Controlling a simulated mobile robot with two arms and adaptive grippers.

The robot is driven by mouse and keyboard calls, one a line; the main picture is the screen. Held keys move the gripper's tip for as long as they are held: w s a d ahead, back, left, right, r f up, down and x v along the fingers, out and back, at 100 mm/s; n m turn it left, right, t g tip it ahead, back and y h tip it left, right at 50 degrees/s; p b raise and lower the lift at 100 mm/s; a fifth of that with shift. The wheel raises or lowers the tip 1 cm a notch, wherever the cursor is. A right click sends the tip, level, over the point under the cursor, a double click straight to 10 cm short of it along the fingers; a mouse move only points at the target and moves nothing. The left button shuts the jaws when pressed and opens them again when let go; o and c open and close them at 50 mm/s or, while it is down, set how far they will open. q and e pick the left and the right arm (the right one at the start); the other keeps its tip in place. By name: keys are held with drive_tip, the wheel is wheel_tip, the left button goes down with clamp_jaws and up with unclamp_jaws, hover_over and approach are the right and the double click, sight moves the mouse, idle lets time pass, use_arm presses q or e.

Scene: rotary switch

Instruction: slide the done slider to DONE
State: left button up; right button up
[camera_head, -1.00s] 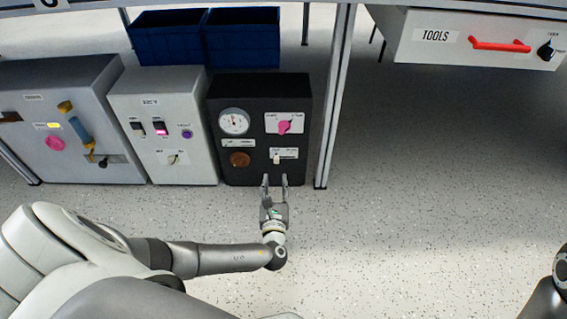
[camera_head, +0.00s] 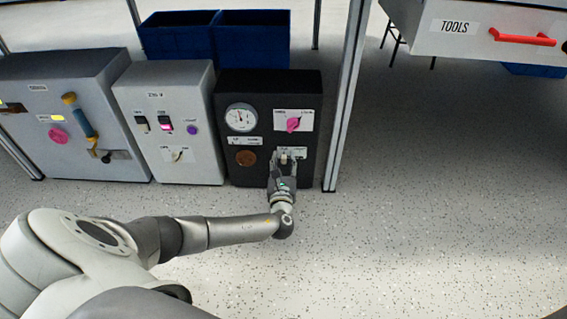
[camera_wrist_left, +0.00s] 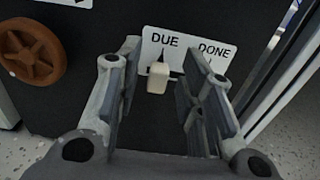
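The done slider (camera_wrist_left: 158,77) is a small cream knob on the front of the black box. In the left wrist view it sits below the word DUE on a white DUE/DONE label (camera_wrist_left: 190,48), with a short slot running right toward DONE. In the head view the slider (camera_head: 283,158) shows small at the box's lower right. My left gripper (camera_wrist_left: 157,95) is open, its two fingers on either side of the slider, which lies nearer the left finger. Whether a finger touches it I cannot tell. My right gripper is not in view.
The black box (camera_head: 230,178) also carries a gauge (camera_head: 241,117), a pink knob (camera_head: 293,124) and a brown round knob (camera_head: 245,158). A metal post (camera_head: 346,110) stands close on its right. Grey boxes stand to the left. The floor in front is clear.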

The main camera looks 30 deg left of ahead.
sight(301, 154)
use_arm(q)
clamp_jaws()
drive_tip(key=shift+w+d, duration=0.45)
drive_tip(key=shift+d, duration=0.35)
drive_tip(key=shift+w+d, duration=0.5)
drive_tip(key=shift+d, duration=0.25)
drive_tip(key=shift+w+d, duration=0.45)
drive_tip(key=shift+d, duration=0.35)
drive_tip(key=shift+o, duration=0.9)
unclamp_jaws()
drive_tip(key=shift+d, duration=0.1)
